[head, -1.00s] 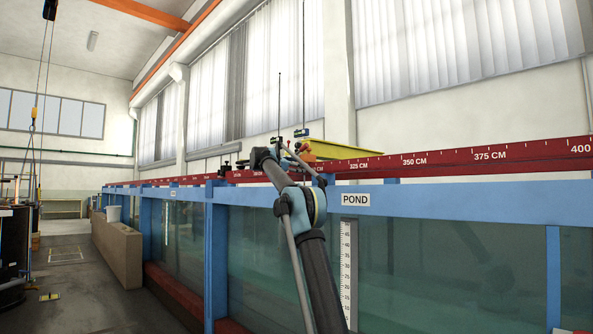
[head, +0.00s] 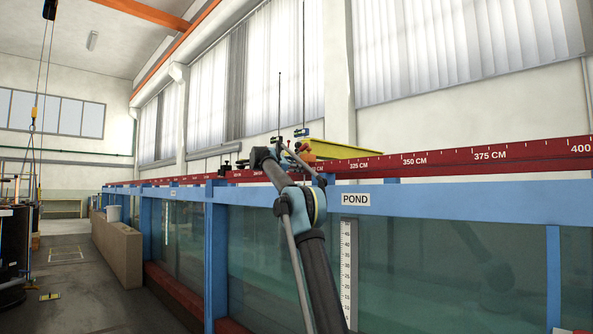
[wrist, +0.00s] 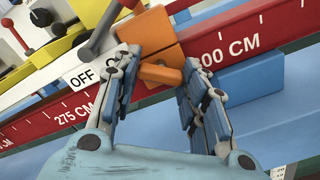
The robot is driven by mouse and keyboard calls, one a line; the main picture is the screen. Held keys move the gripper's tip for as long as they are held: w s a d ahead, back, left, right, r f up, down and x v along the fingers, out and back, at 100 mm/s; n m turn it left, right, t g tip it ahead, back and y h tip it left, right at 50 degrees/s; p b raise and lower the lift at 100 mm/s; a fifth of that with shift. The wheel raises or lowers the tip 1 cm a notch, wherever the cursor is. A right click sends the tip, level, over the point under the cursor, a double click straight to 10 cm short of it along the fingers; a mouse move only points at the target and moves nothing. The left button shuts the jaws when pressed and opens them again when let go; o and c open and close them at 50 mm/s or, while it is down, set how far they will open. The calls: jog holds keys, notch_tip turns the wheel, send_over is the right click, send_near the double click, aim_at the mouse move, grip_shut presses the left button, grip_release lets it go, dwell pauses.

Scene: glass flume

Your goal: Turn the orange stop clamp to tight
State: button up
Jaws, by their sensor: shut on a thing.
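The orange stop clamp (wrist: 150,32) sits on the red scale rail (wrist: 55,116) in the wrist view, just left of the 300 cm mark. Its short orange handle (wrist: 161,74) sticks out toward my wrist camera. My gripper (wrist: 160,70) has one finger on each side of this handle and is shut on it. In the head view a small orange part of the clamp (head: 307,157) shows beyond the end of my arm. My gripper is too small and too covered there to make out.
A yellow beam (head: 345,150) lies behind the rail. The blue-framed glass flume (head: 450,197) runs along the right.

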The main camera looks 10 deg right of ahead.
jog(key=m, duration=1.2)
jog(key=shift+f+m, duration=0.1)
jog(key=shift+m, duration=0.2)
dwell(0.4)
jog(key=o, duration=1.1)
jog(key=shift+c, duration=0.2)
jog(key=v, duration=1.2)
